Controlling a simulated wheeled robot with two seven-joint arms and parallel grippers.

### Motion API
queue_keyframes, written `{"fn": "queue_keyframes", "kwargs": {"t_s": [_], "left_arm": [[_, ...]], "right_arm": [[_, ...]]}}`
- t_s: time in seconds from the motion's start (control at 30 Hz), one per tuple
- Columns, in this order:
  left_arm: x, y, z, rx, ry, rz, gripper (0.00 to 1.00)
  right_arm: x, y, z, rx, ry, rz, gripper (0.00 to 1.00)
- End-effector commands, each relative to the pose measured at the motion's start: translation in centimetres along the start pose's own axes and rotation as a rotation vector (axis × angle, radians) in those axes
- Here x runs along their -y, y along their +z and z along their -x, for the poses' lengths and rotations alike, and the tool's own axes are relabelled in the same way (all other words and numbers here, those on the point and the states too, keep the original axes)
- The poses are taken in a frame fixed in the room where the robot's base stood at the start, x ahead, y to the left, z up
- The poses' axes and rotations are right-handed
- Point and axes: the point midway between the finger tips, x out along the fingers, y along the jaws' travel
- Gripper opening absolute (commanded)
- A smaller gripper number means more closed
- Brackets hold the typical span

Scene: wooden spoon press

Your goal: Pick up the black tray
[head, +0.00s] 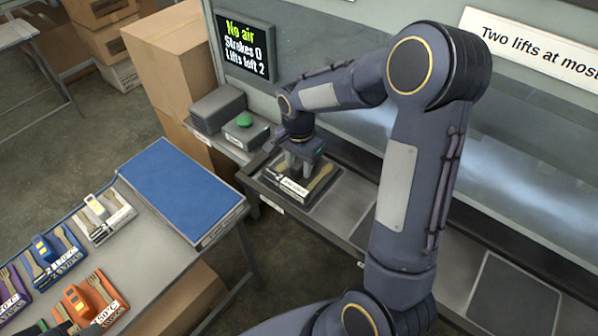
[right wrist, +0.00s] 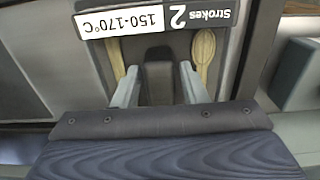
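The black tray (head: 278,192) lies on the press bench with wooden utensils in it and a white label on its front. The right wrist view shows the label (right wrist: 158,18) upside down, reading "2 Strokes 150-170°C", and the tray's black handle (right wrist: 157,82). My right gripper (head: 298,165) points down over the tray. In the right wrist view its two grey fingers (right wrist: 157,88) stand apart on either side of the handle, with a narrow gap showing at each side. A wooden spoon (right wrist: 203,60) lies beside one finger.
A grey box with a green button (head: 244,121) stands beside the tray. The left table holds a blue mat (head: 180,185) and grey, blue, purple and orange trays (head: 95,297). A screen (head: 246,47) reads "No air, Strokes 0, Lifts left 2". A clear panel stands behind the bench.

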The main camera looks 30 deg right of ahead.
Motion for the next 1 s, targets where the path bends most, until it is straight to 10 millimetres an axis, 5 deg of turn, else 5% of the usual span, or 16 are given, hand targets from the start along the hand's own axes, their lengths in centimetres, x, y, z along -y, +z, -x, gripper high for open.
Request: {"fn": "queue_keyframes", "kwargs": {"t_s": [0.3,0.67,0.9,1.0], "left_arm": [[0.0,0.0,0.0,0.000,0.000,0.000,0.00],[0.0,0.0,0.0,0.000,0.000,0.000,0.00],[0.1,0.1,-0.1,0.000,0.000,0.000,0.00],[0.2,0.3,-0.6,0.000,0.000,0.000,0.00]], "right_arm": [[0.0,0.0,0.0,0.000,0.000,0.000,0.00],[0.1,0.0,0.5,-0.001,-0.003,0.000,0.00],[0.0,0.0,3.6,-0.003,-0.007,0.001,0.00],[-1.7,0.8,5.5,-0.003,-0.009,0.000,0.00]]}}
